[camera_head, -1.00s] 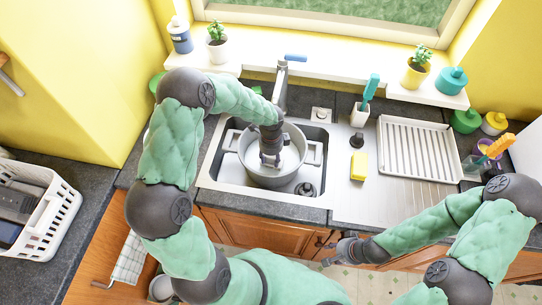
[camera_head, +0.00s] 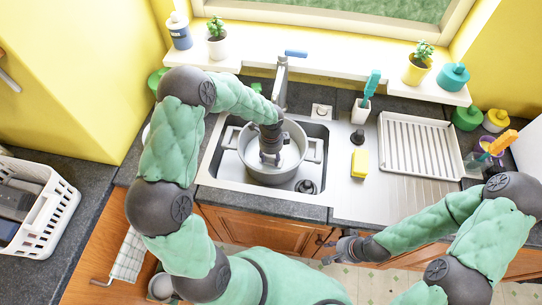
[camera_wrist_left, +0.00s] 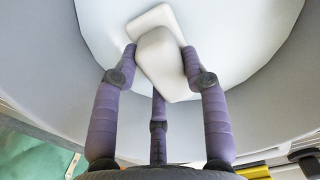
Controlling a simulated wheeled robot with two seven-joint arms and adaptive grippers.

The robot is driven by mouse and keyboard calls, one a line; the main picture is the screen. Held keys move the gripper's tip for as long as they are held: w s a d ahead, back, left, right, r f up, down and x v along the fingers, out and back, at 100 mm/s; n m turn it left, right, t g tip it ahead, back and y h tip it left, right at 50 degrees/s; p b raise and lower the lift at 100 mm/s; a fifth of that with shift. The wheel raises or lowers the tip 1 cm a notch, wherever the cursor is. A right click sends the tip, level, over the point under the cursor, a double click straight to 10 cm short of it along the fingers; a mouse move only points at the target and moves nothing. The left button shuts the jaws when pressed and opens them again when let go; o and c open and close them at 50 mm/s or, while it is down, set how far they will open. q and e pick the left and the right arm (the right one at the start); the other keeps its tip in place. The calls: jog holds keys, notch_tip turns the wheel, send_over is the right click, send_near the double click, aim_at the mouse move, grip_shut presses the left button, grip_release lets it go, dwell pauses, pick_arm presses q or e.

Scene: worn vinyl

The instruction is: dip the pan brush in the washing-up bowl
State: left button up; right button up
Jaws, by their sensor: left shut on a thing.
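A grey two-handled pot-like bowl (camera_head: 250,168) stands in the sink; it appears to be the washing-up bowl. My left gripper (camera_head: 269,160) points down inside it. In the left wrist view, my left gripper (camera_wrist_left: 160,60) is shut on a white, block-shaped thing (camera_wrist_left: 158,55), which appears to be the pan brush. Its underside and any bristles are hidden, and I cannot tell whether it touches the bottom. The bowl's pale inside (camera_wrist_left: 250,70) surrounds it. My right gripper (camera_head: 338,250) is low in front of the counter, away from the bowl; its finger opening is unclear.
The tap (camera_head: 281,85) rises behind the bowl. A dark plug (camera_head: 306,187) lies by the bowl's front right. A yellow sponge (camera_head: 359,163), a teal brush (camera_head: 371,86) in a white holder and a draining rack (camera_head: 420,148) stand to the right. A white basket (camera_head: 48,216) is at left.

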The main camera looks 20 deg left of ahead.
dwell(0.4)
pick_arm(q)
notch_tip(320, 180, up, 15)
jog(key=p, duration=1.1)
dwell(0.4)
dwell(1.3)
